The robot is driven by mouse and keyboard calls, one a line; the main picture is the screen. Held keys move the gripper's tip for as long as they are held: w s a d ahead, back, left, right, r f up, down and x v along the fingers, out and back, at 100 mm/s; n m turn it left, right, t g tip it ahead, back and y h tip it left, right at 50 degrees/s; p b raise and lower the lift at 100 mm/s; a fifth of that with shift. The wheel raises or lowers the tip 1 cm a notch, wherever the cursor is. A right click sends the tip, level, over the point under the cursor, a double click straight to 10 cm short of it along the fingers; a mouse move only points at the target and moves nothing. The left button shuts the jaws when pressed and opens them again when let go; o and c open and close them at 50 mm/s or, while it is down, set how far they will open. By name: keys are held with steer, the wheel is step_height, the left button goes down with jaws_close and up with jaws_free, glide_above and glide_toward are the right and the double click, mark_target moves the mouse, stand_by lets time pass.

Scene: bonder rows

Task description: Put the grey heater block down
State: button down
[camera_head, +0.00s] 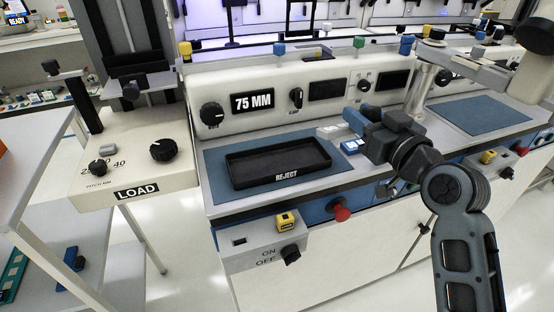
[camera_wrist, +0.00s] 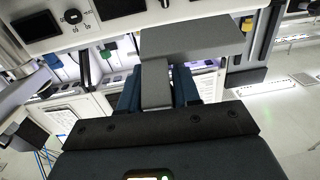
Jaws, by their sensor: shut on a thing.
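The grey heater block (camera_wrist: 195,42) is held in my gripper (camera_wrist: 157,82) in the wrist view. It has a wide flat head and a narrower stem (camera_wrist: 155,85), and the blue fingers are shut on the stem. In the head view the block (camera_head: 330,132) shows as a light grey piece at the tip of my gripper (camera_head: 354,134). It appears above the right back corner of the black REJECT tray (camera_head: 240,179). The tray looks empty and lies on a blue mat (camera_head: 218,160). I cannot tell whether the block touches anything.
A small white and blue piece (camera_head: 352,147) shows beside the fingers. Behind the mat stands a panel with a 75 MM display (camera_head: 252,102) and knobs. A red button (camera_head: 341,213) sticks out in front. The LOAD unit (camera_head: 137,190) stands left; another blue mat (camera_head: 480,115) lies right.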

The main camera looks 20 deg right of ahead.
steer(key=w+a+f, duration=0.2)
steer(key=a, duration=0.1)
steer(key=w+a+f+p, duration=0.1)
steer(key=w+a+f, duration=0.1)
steer(key=a, duration=0.1)
steer(key=w+a+f, duration=0.2)
steer(key=a, duration=0.2)
steer(key=shift+f+p, duration=0.4)
steer(key=shift+f, duration=1.9)
steer(key=shift+f, duration=0.2)
steer(key=c, duration=0.8)
jaws_free()
